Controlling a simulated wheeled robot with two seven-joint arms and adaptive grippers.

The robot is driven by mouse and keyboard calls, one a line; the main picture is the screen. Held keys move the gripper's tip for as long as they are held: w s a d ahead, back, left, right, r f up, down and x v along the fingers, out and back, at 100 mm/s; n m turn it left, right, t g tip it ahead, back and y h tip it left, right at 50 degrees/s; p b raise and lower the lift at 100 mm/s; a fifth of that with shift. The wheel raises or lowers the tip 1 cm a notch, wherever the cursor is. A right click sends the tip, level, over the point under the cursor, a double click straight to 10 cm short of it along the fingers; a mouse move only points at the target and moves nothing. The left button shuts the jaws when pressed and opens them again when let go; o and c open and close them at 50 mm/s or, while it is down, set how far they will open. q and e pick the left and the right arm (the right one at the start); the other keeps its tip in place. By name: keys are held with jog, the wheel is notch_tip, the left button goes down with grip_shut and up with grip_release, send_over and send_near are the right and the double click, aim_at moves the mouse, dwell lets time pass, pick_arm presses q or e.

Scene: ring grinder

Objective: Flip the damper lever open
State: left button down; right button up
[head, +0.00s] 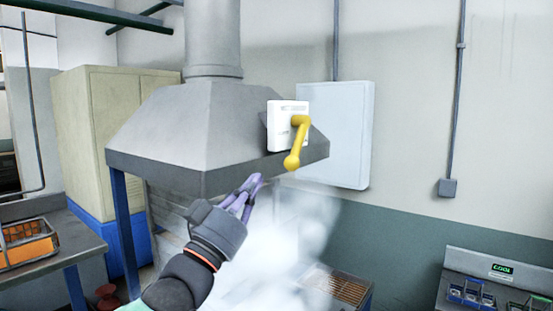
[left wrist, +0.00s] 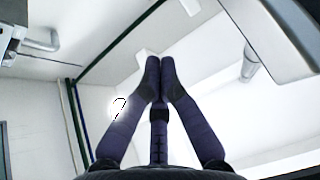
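The yellow damper lever (head: 299,142) is mounted on a white plate (head: 284,124) at the right front of the grey hood (head: 180,130). Its arm hangs down, slightly to the left, with its rounded end lowest. My left gripper (head: 255,182) is below the hood's lower edge, left of and lower than the lever's end, and appears apart from it. I cannot make out the lever in the left wrist view. My right gripper is not in view.
White smoke (head: 285,235) drifts beneath the hood, over a bench with a grate (head: 343,288). A pale wall box (head: 345,135) is right of the lever. An orange crate (head: 28,243) stands on a left table. A console with a green display (head: 502,268) is at lower right.

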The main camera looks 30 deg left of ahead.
aim_at(296, 142)
pick_arm(q)
jog(key=w+r+p, duration=0.2)
jog(key=w+p, duration=0.3)
jog(key=w, duration=0.6)
jog(key=shift+w+a+r+p, duration=0.15)
jog(key=shift+a+r+p, duration=0.15)
jog(key=shift+r, duration=0.1)
jog(key=shift+d, duration=0.1)
